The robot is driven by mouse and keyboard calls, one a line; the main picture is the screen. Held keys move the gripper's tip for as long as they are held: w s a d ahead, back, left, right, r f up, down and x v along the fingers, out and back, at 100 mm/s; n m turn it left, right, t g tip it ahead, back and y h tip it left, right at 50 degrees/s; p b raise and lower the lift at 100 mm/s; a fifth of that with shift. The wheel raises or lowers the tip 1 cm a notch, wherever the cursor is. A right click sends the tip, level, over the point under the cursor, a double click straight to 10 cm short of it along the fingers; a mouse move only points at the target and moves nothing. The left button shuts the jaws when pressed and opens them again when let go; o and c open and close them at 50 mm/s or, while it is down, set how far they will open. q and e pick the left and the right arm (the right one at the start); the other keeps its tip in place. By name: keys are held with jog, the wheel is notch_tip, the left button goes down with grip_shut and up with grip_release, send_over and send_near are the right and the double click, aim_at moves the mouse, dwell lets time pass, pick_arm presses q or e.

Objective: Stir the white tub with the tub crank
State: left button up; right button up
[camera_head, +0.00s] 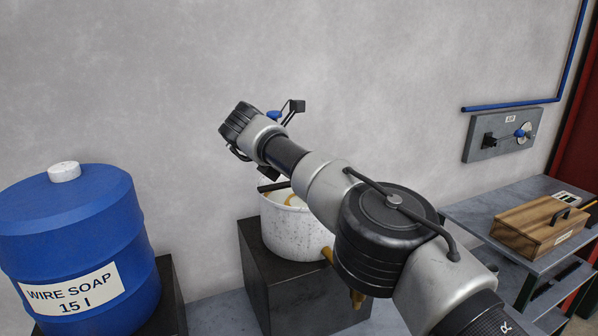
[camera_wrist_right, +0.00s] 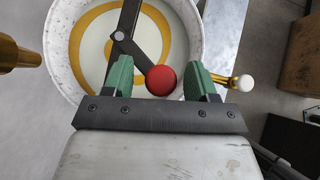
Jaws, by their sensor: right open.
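The white tub (camera_head: 285,232) stands on a dark block, partly behind my right arm. The right wrist view looks down into the tub (camera_wrist_right: 57,50), where a yellow ring shows on pale contents. The tub crank (camera_wrist_right: 128,25) has dark bent arms and a red knob (camera_wrist_right: 162,81). My right gripper (camera_wrist_right: 158,70) is open, its green fingers on either side of the knob with a gap visible on each side. Whether the knob is level with the fingertips is hard to tell. The head view mostly hides the crank and this gripper. My left gripper is not in view.
A blue wire soap barrel (camera_head: 75,235) stands at the left. A grey wall panel (camera_head: 502,136) hangs at the right, above a bench with a wooden box (camera_head: 540,226). A brass spout (camera_wrist_right: 18,54) and a white-tipped brass fitting (camera_wrist_right: 235,82) flank the tub.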

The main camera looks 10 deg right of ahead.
jog(key=p+v, duration=0.7)
jog(key=v, duration=0.3)
jog(key=shift+a+r, duration=0.2)
jog(key=shift+r, duration=0.15)
jog(key=shift+s, duration=0.1)
